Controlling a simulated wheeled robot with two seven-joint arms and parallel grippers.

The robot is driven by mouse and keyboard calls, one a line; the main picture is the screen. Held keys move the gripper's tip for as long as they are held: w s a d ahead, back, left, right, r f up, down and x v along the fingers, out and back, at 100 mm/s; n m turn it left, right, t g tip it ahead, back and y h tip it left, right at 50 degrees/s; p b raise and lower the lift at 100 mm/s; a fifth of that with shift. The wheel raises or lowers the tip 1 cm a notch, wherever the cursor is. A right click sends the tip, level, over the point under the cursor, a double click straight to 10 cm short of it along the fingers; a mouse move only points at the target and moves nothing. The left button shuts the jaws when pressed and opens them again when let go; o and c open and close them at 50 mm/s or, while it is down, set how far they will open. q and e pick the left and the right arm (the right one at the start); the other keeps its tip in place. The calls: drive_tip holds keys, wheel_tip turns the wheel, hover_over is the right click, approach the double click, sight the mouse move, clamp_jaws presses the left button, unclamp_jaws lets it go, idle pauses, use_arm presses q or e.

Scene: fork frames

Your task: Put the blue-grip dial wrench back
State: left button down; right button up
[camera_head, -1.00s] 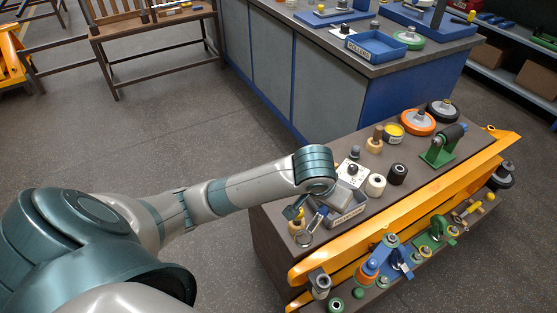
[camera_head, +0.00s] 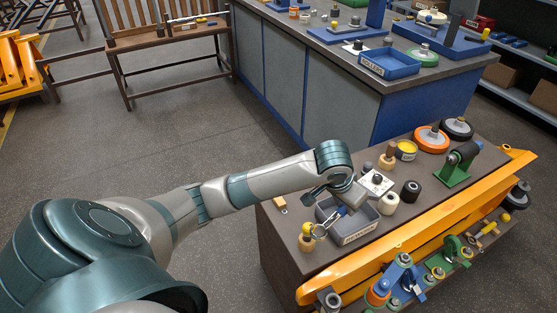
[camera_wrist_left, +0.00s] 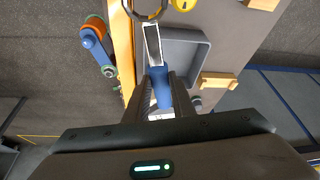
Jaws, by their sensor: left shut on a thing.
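The blue-grip dial wrench (camera_head: 341,212) is in my left gripper (camera_head: 335,196), above the cart top. The left wrist view shows its blue grip (camera_wrist_left: 161,88) between the two fingers (camera_wrist_left: 162,80), with the metal shaft pointing away and the dial ring cut off by the top edge. In the head view the ring is beside a wooden piece with a yellow top. The grey labelled tray (camera_head: 366,237) is under and beside the wrench; its bare floor shows in the wrist view (camera_wrist_left: 190,60). I cannot tell whether the wrench touches the tray. My right gripper is out of view.
Around the tray are a white plate with a knob (camera_head: 376,182), a white roller (camera_head: 388,204), a black roller (camera_head: 411,192) and a small wooden block (camera_head: 280,202). An orange rail (camera_head: 420,238) runs along the cart's front. A blue bin (camera_head: 390,64) stands on the bench behind.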

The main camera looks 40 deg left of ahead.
use_arm(q)
drive_tip(key=w+a+m+b, duration=0.1)
drive_tip(key=w+a+b, duration=0.1)
drive_tip(key=w+a, duration=0.3)
drive_tip(key=w+a+f+m+h+b, duration=0.1)
drive_tip(key=w+a, duration=0.5)
drive_tip(key=w, duration=0.6)
drive_tip(key=shift+a+f+m+b, duration=0.2)
drive_tip(key=shift+f+m+b, duration=0.1)
drive_tip(key=shift+b, duration=0.4)
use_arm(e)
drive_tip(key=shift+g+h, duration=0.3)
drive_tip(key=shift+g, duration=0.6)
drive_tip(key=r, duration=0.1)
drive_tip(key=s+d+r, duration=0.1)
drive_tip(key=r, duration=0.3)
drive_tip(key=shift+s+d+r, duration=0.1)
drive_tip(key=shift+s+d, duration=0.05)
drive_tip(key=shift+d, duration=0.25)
use_arm(q)
drive_tip(key=s+a+f, duration=0.7)
drive_tip(key=a, duration=0.1)
drive_tip(key=shift+s+a+p, duration=0.25)
drive_tip(key=shift+a+p, duration=0.1)
drive_tip(key=shift+p, duration=0.05)
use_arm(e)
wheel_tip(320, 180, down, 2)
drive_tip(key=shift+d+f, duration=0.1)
